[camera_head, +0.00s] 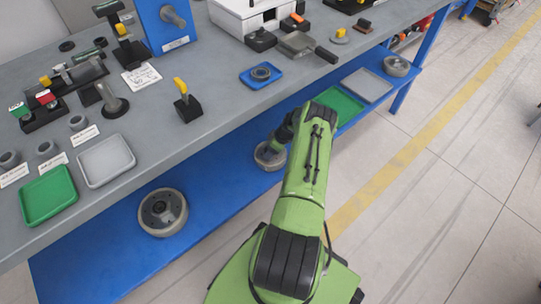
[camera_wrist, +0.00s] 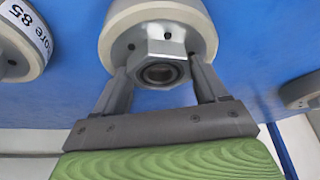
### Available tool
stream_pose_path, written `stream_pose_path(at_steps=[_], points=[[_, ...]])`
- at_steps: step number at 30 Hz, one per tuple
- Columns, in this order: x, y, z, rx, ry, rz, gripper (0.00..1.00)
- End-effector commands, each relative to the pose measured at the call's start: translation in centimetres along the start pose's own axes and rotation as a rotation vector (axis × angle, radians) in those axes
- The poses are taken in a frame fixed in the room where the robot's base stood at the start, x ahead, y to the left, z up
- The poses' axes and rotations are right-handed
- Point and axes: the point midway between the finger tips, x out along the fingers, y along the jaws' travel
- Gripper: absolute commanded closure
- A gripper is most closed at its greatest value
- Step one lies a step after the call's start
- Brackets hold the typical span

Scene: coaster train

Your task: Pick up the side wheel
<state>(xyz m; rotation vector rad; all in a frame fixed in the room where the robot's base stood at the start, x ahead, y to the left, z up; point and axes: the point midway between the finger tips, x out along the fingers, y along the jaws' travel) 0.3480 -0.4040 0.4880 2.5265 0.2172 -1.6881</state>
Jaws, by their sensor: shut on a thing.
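The side wheel (camera_wrist: 205,35), a pale ring with a grey metal hub and a hexagonal boss, shows at the top centre of the wrist view. My gripper (camera_wrist: 160,72) is shut on its hub, one finger on each side. In the head view the same wheel (camera_head: 262,157) is at the blue lower shelf, partly hidden by my green arm. I cannot tell whether it still touches the shelf.
A larger wheel (camera_head: 162,212) lies on the blue lower shelf (camera_head: 100,262) to the left. Another wheel (camera_head: 396,66), a grey tray (camera_head: 366,85) and a green tray (camera_head: 340,101) are at the right. The grey worktop (camera_head: 215,110) overhangs the shelf.

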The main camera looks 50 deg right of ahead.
Motion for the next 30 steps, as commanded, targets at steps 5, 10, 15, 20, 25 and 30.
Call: stream_pose_path(at_steps=[5,10,15,20,25,30], points=[[0.0,0.0,0.0,0.001,0.0,0.0,1.0],[-0.2,0.2,-0.3,-0.002,0.007,0.006,1.0],[-0.4,0.2,-0.4,-0.002,0.006,0.006,1.0],[-1.5,0.3,-0.8,-0.004,0.006,0.007,1.0],[-3.1,0.3,-1.5,-0.004,0.007,0.007,1.0],[-4.0,0.3,-0.7,-0.002,0.006,0.005,1.0]])
